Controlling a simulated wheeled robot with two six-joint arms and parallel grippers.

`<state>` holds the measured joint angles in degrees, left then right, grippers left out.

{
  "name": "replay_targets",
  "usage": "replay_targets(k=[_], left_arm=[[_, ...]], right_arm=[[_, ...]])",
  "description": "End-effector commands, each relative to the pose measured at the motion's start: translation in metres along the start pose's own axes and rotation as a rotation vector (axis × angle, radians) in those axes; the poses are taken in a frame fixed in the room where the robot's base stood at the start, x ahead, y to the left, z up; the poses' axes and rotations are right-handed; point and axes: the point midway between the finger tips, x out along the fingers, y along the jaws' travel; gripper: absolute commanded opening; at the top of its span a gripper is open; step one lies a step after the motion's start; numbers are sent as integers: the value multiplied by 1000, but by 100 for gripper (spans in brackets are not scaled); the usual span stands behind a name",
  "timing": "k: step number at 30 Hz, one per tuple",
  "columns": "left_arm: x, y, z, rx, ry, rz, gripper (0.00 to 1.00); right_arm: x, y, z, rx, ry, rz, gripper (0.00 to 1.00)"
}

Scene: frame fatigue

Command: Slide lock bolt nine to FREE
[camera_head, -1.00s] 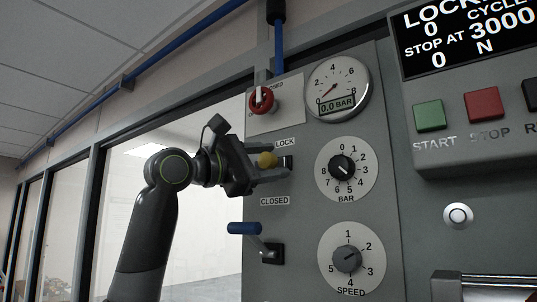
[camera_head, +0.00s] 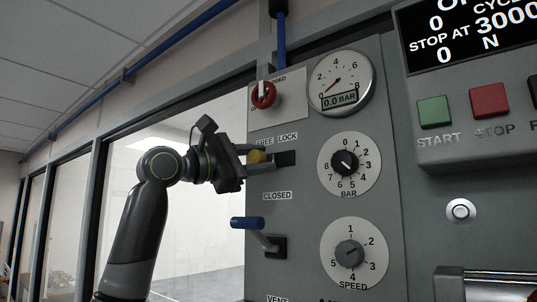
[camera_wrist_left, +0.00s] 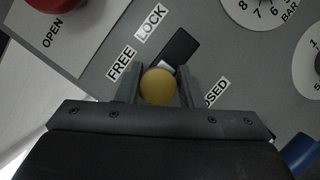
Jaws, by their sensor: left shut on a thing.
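The lock bolt's yellow knob (camera_head: 256,156) sits at the left end of its dark slot (camera_head: 286,158), below the FREE and LOCK labels. My left gripper (camera_head: 260,160) is shut on the knob from the left. In the left wrist view the round yellow knob (camera_wrist_left: 158,87) lies between the two fingers (camera_wrist_left: 160,85), on the side of the FREE label (camera_wrist_left: 121,63). The dark slot (camera_wrist_left: 180,46) stretches away toward the LOCK label (camera_wrist_left: 151,23). My right gripper is not in view.
Below is a blue-handled lever (camera_head: 247,223) beside the CLOSED label. Above is a red knob (camera_head: 263,95) with a gauge (camera_head: 340,83) to its right. BAR (camera_head: 345,163) and SPEED (camera_head: 349,253) dials stand right of the slot.

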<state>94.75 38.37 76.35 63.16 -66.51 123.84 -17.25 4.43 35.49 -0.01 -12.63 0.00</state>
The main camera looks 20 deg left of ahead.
Motion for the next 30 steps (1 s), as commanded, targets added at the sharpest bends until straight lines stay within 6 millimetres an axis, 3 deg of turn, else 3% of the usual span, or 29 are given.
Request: replay_targets(k=[1, 10, 11, 14, 24, 30], left_arm=[[-2, 7, -2, 1, -1, 12, 0], [-4, 9, -4, 5, -1, 15, 0], [-4, 9, -3, 5, -1, 16, 38], [-4, 9, -4, 4, -1, 14, 51], [-6, 6, -5, 2, -1, 8, 52], [-33, 3, -8, 5, 0, 11, 52]], right_arm=[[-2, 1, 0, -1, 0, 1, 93], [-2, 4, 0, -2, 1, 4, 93], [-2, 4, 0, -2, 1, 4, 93], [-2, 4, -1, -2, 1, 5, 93], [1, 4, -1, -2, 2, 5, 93], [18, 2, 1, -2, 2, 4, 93]])
